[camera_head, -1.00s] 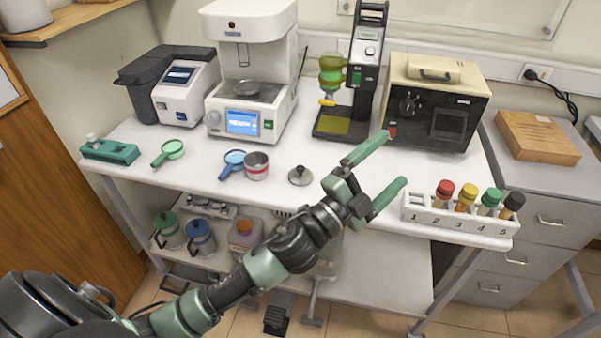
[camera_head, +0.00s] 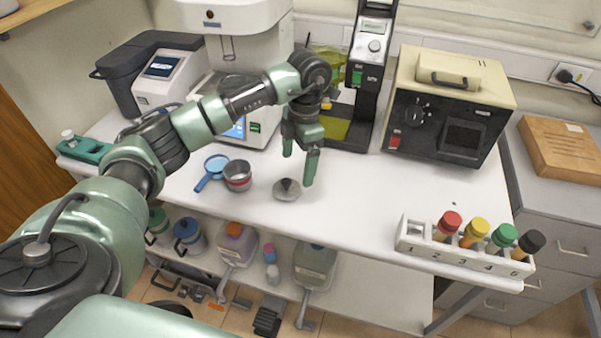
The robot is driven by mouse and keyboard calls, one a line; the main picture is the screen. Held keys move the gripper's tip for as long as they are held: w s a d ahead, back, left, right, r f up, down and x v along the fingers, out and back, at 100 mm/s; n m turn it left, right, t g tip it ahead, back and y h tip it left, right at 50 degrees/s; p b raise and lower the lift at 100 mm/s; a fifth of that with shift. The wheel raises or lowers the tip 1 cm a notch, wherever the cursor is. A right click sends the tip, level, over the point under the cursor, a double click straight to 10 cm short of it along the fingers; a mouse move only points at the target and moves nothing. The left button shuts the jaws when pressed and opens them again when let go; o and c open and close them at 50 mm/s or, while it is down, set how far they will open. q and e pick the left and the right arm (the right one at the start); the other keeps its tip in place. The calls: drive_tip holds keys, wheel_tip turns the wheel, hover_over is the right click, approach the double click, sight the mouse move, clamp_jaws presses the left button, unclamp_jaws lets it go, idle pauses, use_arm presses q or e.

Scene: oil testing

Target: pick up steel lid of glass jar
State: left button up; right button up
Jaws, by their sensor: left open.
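The steel lid (camera_head: 287,190) lies flat on the white table (camera_head: 355,203), with a dark knob on top. My left gripper (camera_head: 299,168) points down just above and behind the lid. Its two green fingers are apart, with nothing between them. The right finger ends close beside the lid's right edge; I cannot tell whether it touches. My right gripper is not in view.
A blue magnifier (camera_head: 213,170) lies left of the jar. A rack of capped vials (camera_head: 465,247) stands at the front right. A black stand (camera_head: 371,75) and a beige oven (camera_head: 447,107) stand behind. The table right of the lid is clear.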

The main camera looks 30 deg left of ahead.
sight(286, 180)
use_arm(q)
drive_tip(key=shift+a, duration=0.6)
drive_tip(key=shift+s+f, duration=0.15)
drive_tip(key=shift+s, duration=0.15)
drive_tip(key=shift+s+a+f+p, duration=0.25)
drive_tip(key=shift+s+f+p, duration=0.65)
drive_tip(key=shift+f+p, duration=0.2)
wheel_tip(286, 180, down, 3)
drive_tip(key=shift+a+r+p, duration=0.1)
drive_tip(key=shift+a+p, duration=0.05)
drive_tip(key=shift+p, duration=0.45)
drive_tip(key=shift+f, duration=0.65)
drive_tip(key=c, duration=1.4)
drive_tip(key=shift+c, duration=0.4)
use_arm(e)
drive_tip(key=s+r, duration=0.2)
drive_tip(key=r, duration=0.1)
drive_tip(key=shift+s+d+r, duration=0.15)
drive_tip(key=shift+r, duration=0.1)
